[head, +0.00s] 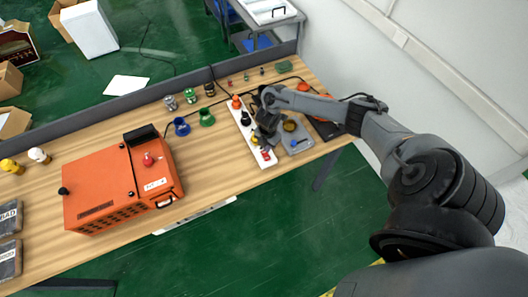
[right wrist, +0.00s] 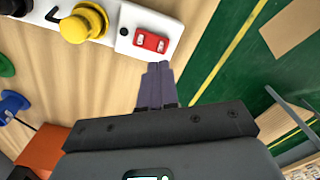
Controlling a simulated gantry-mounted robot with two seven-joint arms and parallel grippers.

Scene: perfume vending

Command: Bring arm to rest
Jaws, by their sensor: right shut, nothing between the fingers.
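My right arm reaches in from the right in the head view, over the right part of the wooden table (head: 215,165). My right gripper (head: 261,141) is shut and empty, above the front part of the white control strip (head: 233,109). In the right wrist view its fingers (right wrist: 158,70) are together, with their tips just below the red rocker switch (right wrist: 151,41) in the picture. I cannot tell whether they touch the strip. A yellow knob (right wrist: 83,24) is left of the switch. My left gripper does not show.
A large orange machine (head: 115,185) stands on the left part of the table. A grey plate (head: 298,138) lies right of the strip.

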